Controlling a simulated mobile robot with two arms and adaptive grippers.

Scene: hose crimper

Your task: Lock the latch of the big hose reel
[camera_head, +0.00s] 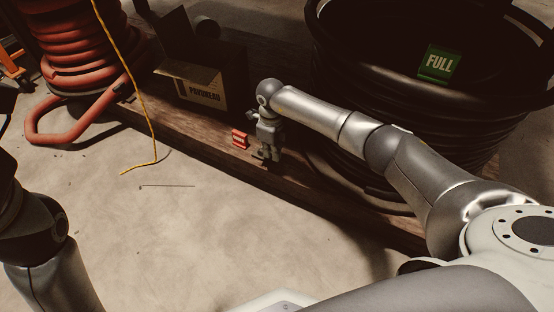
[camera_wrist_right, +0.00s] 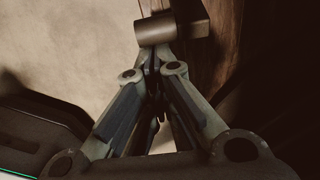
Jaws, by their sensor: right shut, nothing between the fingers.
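The big hose reel (camera_head: 415,100) is the large dark coil at the right, with a green "FULL" sign (camera_head: 439,65) on it. My right gripper (camera_head: 263,157) points down at the wooden edge left of the reel, beside a small red tag (camera_head: 240,138). In the right wrist view the fingers (camera_wrist_right: 152,62) are shut and empty. A brownish metal piece (camera_wrist_right: 172,28), perhaps the latch, lies just beyond the fingertips; I cannot tell whether they touch. In the head view no latch shows clearly. My left gripper is not in view.
A cardboard box (camera_head: 205,85) stands on the wooden platform (camera_head: 330,193) left of my right arm. A red hose coil (camera_head: 85,45) is at the upper left, and a yellow cord (camera_head: 137,95) hangs nearby. The concrete floor in front is mostly clear.

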